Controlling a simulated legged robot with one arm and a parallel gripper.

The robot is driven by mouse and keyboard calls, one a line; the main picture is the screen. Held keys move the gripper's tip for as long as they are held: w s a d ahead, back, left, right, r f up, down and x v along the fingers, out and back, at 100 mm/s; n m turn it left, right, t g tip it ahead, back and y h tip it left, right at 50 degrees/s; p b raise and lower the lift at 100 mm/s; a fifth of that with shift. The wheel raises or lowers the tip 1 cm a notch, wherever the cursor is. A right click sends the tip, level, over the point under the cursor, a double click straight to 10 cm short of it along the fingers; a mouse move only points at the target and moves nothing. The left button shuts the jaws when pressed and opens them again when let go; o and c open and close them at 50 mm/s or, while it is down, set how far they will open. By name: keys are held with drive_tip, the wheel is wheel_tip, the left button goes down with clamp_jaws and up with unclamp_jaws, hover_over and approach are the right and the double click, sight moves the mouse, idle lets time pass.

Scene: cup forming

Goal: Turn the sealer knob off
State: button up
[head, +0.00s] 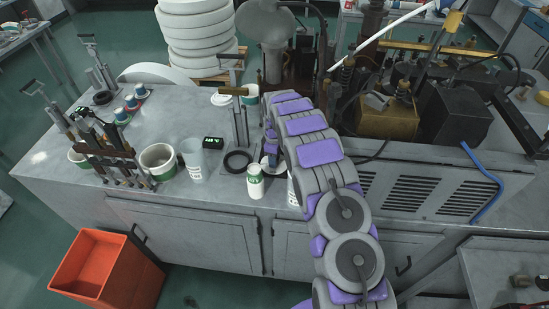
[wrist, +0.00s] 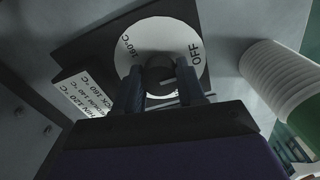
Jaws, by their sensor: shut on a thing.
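The sealer knob (wrist: 166,72) is a dark knob in the middle of a white round dial (wrist: 148,35) in the wrist view. In the head view my gripper (head: 270,157) is small at the bench, beside a metal stand (head: 240,125); the knob cannot be made out there.
A temperature label (wrist: 86,95) lies left of the dial. A ribbed white-and-green cup (wrist: 283,82) stands close at right. On the bench, a white-and-green container (head: 255,184) stands near my gripper, with a black ring (head: 238,162) behind it. An orange bin (head: 100,268) is on the floor.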

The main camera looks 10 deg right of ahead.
drive_tip(key=shift+w+r, duration=0.2)
drive_tip(key=o, duration=0.7)
drive_tip(key=shift+c, duration=0.2)
drive_tip(key=o, duration=0.4)
drive_tip(key=shift+f, duration=0.15)
drive_tip(key=shift+s, duration=0.1)
wheel_tip(320, 180, up, 17)
drive_tip(key=shift+a+r, duration=0.1)
drive_tip(key=shift+r, duration=0.1)
